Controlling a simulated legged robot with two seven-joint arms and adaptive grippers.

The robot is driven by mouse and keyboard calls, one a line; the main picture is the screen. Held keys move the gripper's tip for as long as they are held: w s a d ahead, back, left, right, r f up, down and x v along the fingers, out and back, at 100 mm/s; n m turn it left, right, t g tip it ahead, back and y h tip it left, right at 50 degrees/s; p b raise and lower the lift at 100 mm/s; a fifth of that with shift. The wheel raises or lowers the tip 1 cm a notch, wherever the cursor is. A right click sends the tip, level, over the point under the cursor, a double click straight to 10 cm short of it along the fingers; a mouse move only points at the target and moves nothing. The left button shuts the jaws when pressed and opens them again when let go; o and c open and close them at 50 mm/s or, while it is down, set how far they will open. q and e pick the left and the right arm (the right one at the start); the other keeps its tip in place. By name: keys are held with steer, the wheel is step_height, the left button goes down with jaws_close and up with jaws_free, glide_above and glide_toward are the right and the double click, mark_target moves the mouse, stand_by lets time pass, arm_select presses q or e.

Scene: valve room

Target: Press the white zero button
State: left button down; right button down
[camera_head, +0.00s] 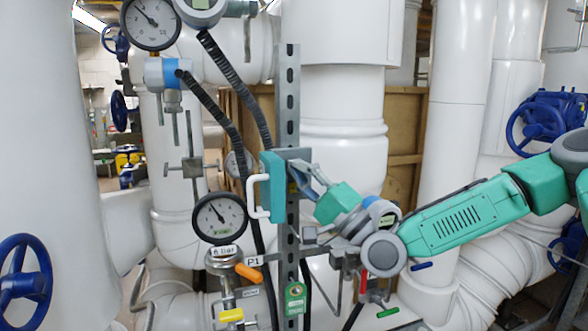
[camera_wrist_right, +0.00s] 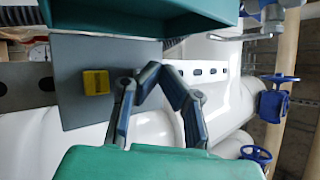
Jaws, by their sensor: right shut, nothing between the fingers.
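I cannot make out a white zero button in either view. A teal box (camera_head: 270,186) with a white handle (camera_head: 253,198) sits at the metal post in the head view. A teal housing also shows along the top of the right wrist view (camera_wrist_right: 150,15). Below it is a grey plate (camera_wrist_right: 75,55) with a yellow square (camera_wrist_right: 96,82). My right gripper (camera_head: 297,172) is shut and empty at the right side of the box. Its fingers meet in front of the plate in the wrist view (camera_wrist_right: 160,73), right of the yellow square; contact is unclear. My left gripper is not in view.
A slotted metal post (camera_head: 290,100) stands beside the box. Round gauges hang at the upper left (camera_head: 151,22) and lower left (camera_head: 219,217), with black hoses (camera_head: 222,115) near. Thick white pipes (camera_head: 455,120) and blue valve wheels (camera_head: 22,280) surround the area.

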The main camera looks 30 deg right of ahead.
steer(key=shift+w+d, duration=0.1)
steer(key=shift+w, duration=0.4)
stand_by(0.8)
steer(key=shift+s, duration=0.1)
steer(key=shift+s+a, duration=0.2)
steer(key=shift+s, duration=0.55)
steer(key=s, duration=0.2)
steer(key=s+a, duration=0.1)
steer(key=s, duration=0.2)
steer(key=shift+a, duration=0.1)
stand_by(1.0)
